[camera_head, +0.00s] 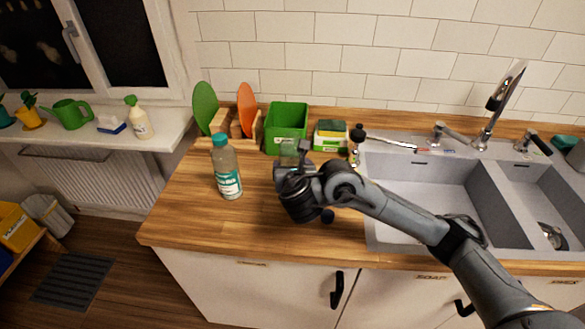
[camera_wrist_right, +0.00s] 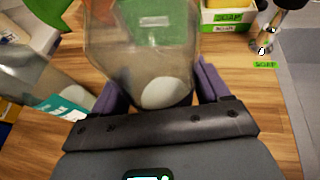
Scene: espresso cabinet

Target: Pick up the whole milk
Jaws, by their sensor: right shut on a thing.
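No thing in view can be read as whole milk. My right gripper (camera_head: 286,168) is over the wooden counter, left of the sink. It is shut on a clear, see-through container (camera_wrist_right: 145,55), which sits between the purple fingers in the right wrist view, with a pale rounded patch showing in it. In the head view this container is small and mostly hidden by the gripper. A clear bottle with a teal cap and teal label (camera_head: 227,168) stands upright on the counter, left of the gripper and apart from it. My left gripper is not in view.
A green bin (camera_head: 286,127), a sponge box (camera_head: 330,135) and a dark-topped soap bottle (camera_head: 356,145) stand along the back. A wooden rack (camera_head: 245,126) holds green and orange boards. The grey sink (camera_head: 425,185) is right. The front counter (camera_head: 200,225) is clear.

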